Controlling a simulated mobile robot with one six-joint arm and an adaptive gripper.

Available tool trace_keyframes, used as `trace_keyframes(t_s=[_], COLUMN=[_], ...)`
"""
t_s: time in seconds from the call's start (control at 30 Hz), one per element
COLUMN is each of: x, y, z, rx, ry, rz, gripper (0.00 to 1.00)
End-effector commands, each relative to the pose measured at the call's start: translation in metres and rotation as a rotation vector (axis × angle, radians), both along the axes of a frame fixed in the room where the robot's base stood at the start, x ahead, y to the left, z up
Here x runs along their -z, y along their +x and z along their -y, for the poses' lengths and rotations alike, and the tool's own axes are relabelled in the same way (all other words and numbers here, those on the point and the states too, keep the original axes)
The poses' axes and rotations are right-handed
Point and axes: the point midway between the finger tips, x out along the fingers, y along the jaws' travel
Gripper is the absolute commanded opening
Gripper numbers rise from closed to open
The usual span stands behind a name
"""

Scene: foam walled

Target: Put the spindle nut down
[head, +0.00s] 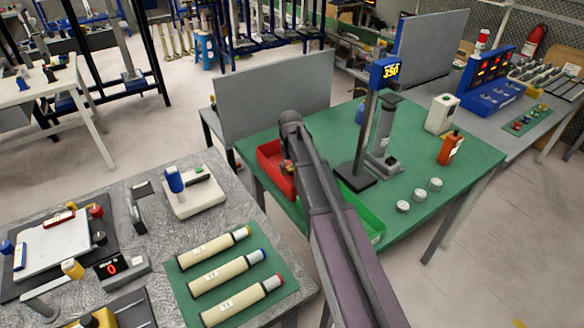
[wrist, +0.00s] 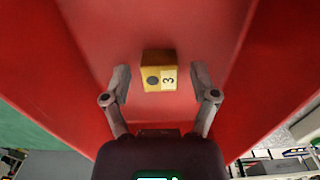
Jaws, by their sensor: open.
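The spindle nut (wrist: 157,62) is a small brass-yellow block with a dark round hole and a white label marked 3. In the wrist view it lies on the floor of the red bin (wrist: 225,25). My gripper (wrist: 161,82) is open, with one finger on each side of the nut and a visible gap on both sides. In the head view the red bin (head: 268,154) stands at the left edge of the green table, and my arm hides part of it. The nut is not clearly visible in the head view.
A green bin (head: 368,218) is beside my arm on the green table (head: 440,190). Several white discs, an orange bottle (head: 450,148) and a grey panel (head: 275,95) are also near.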

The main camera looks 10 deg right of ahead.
Motion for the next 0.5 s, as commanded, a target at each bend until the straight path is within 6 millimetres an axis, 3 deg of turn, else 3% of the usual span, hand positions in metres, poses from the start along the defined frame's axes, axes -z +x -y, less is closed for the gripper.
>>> trace_keyframes(t_s=[0.5], x=[-0.027], y=[0.0], z=[0.0], rx=[0.0], ry=[0.0], rz=[0.0], gripper=[0.76])
